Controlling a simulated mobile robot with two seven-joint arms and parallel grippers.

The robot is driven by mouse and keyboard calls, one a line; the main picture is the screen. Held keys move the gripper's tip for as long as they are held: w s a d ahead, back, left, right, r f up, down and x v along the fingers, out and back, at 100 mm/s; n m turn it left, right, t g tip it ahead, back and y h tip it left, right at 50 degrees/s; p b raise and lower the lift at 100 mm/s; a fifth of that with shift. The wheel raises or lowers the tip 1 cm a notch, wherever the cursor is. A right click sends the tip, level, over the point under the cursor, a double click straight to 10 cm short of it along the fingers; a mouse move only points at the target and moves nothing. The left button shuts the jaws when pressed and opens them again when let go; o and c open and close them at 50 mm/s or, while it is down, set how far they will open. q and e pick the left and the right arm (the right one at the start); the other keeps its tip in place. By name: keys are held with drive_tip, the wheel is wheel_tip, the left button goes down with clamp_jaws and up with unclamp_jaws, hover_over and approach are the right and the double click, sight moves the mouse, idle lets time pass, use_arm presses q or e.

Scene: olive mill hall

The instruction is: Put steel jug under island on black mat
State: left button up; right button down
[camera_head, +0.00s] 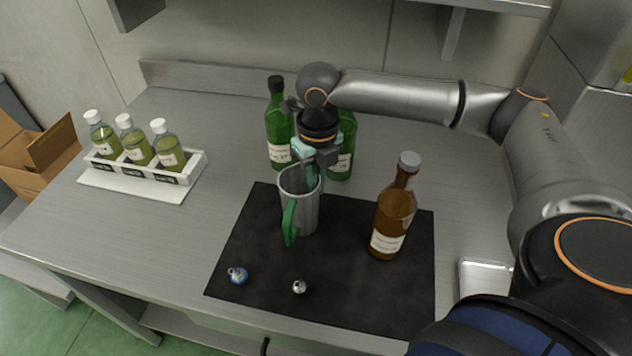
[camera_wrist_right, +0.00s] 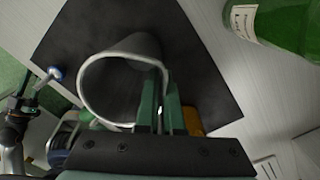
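The steel jug (camera_head: 303,205), grey with a green handle, stands upright over the back left part of the black mat (camera_head: 345,285). I cannot tell whether its base touches the mat. My right gripper (camera_head: 314,172) comes down from above at the jug's right rim. In the right wrist view its two green fingers (camera_wrist_right: 160,108) are close together on the wall of the jug (camera_wrist_right: 105,60), whose open mouth shows. A dark part at the lower left of that view seems to be my left arm; its fingers do not show clearly.
A brown bottle (camera_head: 393,217) stands on the mat, right of the jug. Green bottles (camera_head: 279,130) stand close behind. A white rack (camera_head: 190,169) with bottles stands left. A shelf (camera_head: 490,4) hangs above.

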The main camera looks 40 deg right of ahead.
drive_tip(key=c, duration=1.4)
unclamp_jaws()
drive_tip(key=shift+f, duration=0.15)
drive_tip(key=o, duration=0.4)
drive_tip(key=shift+c, duration=0.2)
wheel_tip(320, 180, up, 12)
drive_tip(key=shift+r, duration=0.2)
drive_tip(key=shift+d, duration=0.1)
